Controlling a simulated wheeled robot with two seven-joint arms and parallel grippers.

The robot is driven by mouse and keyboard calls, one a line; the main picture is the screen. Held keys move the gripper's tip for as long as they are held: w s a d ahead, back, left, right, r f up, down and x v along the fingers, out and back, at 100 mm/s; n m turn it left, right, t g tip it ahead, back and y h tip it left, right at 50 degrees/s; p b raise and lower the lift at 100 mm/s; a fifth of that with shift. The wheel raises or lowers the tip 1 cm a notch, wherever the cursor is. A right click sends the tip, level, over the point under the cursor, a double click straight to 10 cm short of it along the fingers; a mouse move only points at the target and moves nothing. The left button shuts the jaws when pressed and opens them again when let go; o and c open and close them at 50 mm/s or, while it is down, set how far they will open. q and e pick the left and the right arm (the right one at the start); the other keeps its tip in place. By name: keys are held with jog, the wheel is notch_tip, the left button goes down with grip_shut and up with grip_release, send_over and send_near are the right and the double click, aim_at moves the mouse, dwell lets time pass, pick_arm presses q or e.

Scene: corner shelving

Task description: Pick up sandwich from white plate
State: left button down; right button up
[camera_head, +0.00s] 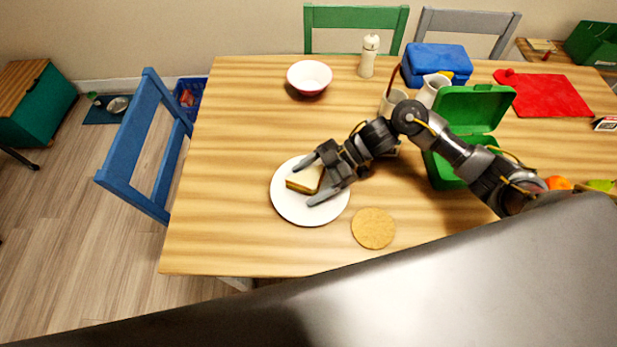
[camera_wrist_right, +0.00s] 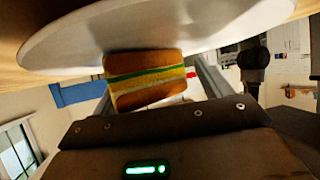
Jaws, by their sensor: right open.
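The sandwich (camera_head: 304,180) lies on the white plate (camera_head: 287,211) on the wooden table. My right gripper (camera_head: 308,180) is open at the plate, with one finger on the far side of the sandwich and the other on its near side. In the right wrist view the sandwich (camera_wrist_right: 146,79) shows its layered side close in front of the gripper, with the white plate (camera_wrist_right: 60,42) beside it. I cannot tell whether the fingers touch the sandwich. My left gripper is not in view.
A round tan coaster (camera_head: 373,228) lies right of the plate. An open green lunchbox (camera_head: 445,172) and a blue box (camera_head: 436,58) stand to the right. A bowl (camera_head: 309,76) and a white shaker (camera_head: 369,56) are at the back. The table's left part is clear.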

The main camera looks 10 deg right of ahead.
jog(key=c, duration=0.7)
jog(key=shift+r, duration=0.55)
jog(key=s+d+r, duration=0.1)
jog(key=s+r, duration=0.3)
jog(key=s+d+r, duration=0.1)
jog(key=s+r, duration=0.3)
jog(key=s, duration=0.1)
jog(key=s+d+r, duration=0.1)
jog(key=s+r, duration=0.3)
jog(key=shift+s+d, duration=0.25)
jog(key=shift+s, duration=0.05)
